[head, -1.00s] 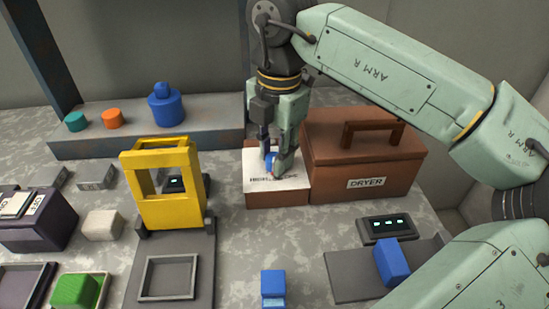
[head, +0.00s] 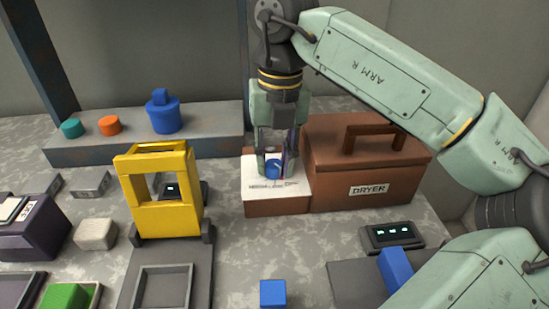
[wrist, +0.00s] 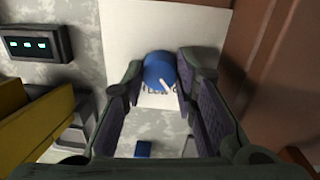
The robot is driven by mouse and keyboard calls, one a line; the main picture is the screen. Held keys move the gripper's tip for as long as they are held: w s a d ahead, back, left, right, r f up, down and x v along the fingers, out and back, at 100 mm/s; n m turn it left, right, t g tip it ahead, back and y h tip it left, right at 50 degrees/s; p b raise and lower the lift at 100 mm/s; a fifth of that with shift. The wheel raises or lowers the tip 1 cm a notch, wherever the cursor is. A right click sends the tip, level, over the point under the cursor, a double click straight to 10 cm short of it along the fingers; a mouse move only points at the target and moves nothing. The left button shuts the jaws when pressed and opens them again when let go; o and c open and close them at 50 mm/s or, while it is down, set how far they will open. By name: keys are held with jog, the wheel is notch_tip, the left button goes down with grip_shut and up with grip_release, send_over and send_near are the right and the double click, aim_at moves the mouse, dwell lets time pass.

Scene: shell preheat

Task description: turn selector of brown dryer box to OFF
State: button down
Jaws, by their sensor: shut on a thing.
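The brown dryer box (head: 335,150) with its handled lid stands right of centre in the head view. Its white selector panel (head: 255,168) lies on a low brown block at its left side. A blue selector knob (head: 272,168) is on this panel and also shows in the wrist view (wrist: 158,68). My gripper (head: 274,172) points down and is shut on the knob, fingers on both sides. In the wrist view a white pointer mark (wrist: 167,87) on the knob points toward the lower right. The panel's lettering is partly hidden and cannot be read fully.
A yellow frame (head: 160,210) stands left of the panel, with a small display (head: 171,189) behind it. A blue block (head: 272,293) lies in front. Another display (head: 392,234) sits at right. A grey ledge (head: 215,143) with coloured pieces is behind.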

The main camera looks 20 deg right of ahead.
aim_at(277, 163)
jog(key=shift+n, duration=0.6)
jog(key=c, duration=1.3)
grip_release()
jog(key=shift+d+r, duration=0.15)
jog(key=shift+r, duration=1.75)
jog(key=shift+d+r, duration=0.1)
jog(key=shift+r, duration=1.75)
